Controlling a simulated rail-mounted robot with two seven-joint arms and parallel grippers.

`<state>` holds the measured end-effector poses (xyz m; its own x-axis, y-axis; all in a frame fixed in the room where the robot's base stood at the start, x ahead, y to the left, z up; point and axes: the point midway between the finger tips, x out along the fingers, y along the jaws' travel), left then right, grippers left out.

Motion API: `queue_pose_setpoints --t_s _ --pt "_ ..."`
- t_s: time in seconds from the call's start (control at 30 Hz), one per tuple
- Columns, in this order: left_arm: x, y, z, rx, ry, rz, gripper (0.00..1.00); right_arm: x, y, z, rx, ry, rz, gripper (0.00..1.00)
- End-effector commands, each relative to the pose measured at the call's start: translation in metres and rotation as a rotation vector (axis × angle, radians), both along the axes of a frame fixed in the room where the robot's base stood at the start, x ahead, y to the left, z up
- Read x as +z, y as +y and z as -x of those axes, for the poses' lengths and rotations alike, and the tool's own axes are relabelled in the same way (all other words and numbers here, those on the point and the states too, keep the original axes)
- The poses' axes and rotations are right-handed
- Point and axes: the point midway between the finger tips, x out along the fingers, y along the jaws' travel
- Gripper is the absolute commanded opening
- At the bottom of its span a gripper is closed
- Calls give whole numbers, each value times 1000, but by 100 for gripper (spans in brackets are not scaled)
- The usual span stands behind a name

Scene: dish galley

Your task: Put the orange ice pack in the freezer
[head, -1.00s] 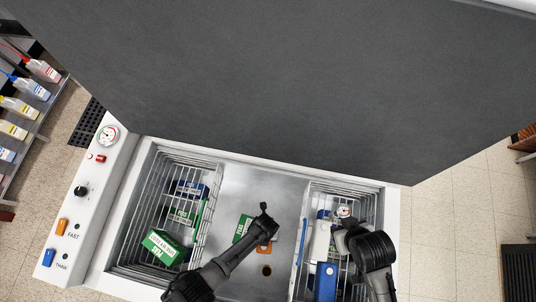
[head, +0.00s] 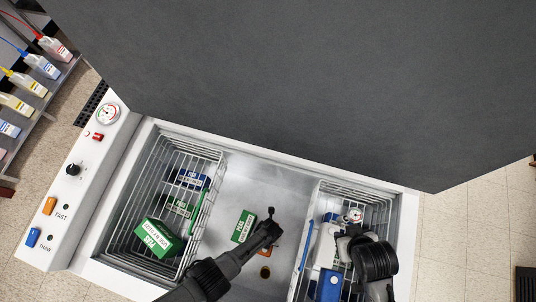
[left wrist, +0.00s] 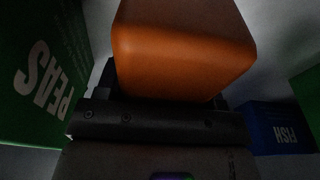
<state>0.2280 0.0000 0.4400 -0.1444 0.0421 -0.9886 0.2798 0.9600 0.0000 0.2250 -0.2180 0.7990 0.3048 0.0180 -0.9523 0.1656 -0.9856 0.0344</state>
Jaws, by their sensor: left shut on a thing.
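The orange ice pack (left wrist: 185,50) is between the fingers of my left gripper, filling the upper middle of the left wrist view. In the head view my left gripper (head: 271,228) is low in the open chest freezer (head: 240,180), over the bare middle floor. Only a sliver of the orange pack (head: 266,252) shows there beside the arm. Whether the pack touches the floor is not clear. My right gripper (head: 345,237) is over the right wire basket (head: 325,187); its fingers are not clear enough to judge.
A green box (head: 243,226) lies beside my left gripper. The left wire basket (head: 205,150) holds green and blue boxes; the right holds blue and white items. The large grey lid (head: 290,90) stands raised behind. A control panel (head: 75,190) lies along the left edge.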

Motion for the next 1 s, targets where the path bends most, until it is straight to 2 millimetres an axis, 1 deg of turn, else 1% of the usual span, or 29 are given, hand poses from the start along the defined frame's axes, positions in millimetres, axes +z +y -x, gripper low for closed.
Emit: queue_pose_setpoints --t_s 0.03,0.33,0.5,0.53,0.77,1.0 --pt "-3 -1 -1 0 -1 0 25 -3 0 0 -1 0 -1 43" --pt "-2 -1 -1 0 -1 1 25 -2 2 0 -4 0 -5 43" --pt "-8 -1 -1 0 -1 0 25 -7 2 0 -4 0 -5 43" --pt "-6 0 0 0 -1 0 64 -5 1 0 -4 0 -5 43" --pt "-6 0 0 0 0 0 87 -5 1 0 -2 -1 -2 43" --pt "-5 0 0 0 0 0 87 -4 -1 0 4 -1 5 43"
